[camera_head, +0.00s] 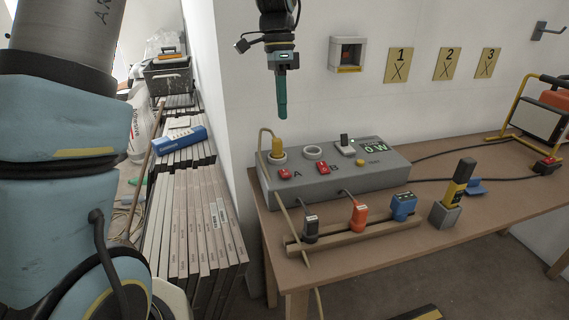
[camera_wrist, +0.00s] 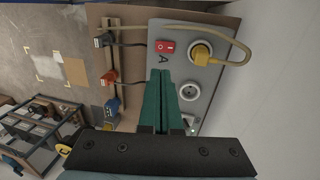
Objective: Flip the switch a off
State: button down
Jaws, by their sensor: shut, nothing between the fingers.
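Switch A is a red rocker switch (camera_head: 285,173) at the front left of the grey power box (camera_head: 350,184), with a letter A beside it. In the wrist view, switch A (camera_wrist: 165,46) shows just beyond my fingertips, with light marks on its face. I cannot tell its on or off position. A second red switch, B (camera_head: 323,168), sits to its right; in the wrist view it seems hidden behind my fingers. My gripper (camera_head: 282,117) has green fingers, shut and empty, pointing down above the box. It also shows in the wrist view (camera_wrist: 161,72).
A yellow plug (camera_head: 277,146) with a cable sits in the box's left socket; an empty socket (camera_head: 314,152) is beside it. Black, orange (camera_head: 359,213) and blue (camera_head: 403,205) plugs stand in a wooden rack. The wooden table (camera_head: 460,215) has free room at right.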

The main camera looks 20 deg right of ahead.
aim_at(285, 174)
jog(key=s+f+p, duration=0.1)
jog(key=f, duration=0.3)
jog(key=f+p, duration=0.1)
jog(key=f, duration=0.4)
jog(key=s+f+p, duration=0.1)
jog(key=f, duration=0.3)
jog(key=shift+s+a+f, duration=0.2)
jog(key=shift+s+f, duration=0.1)
jog(key=shift+f, duration=0.1)
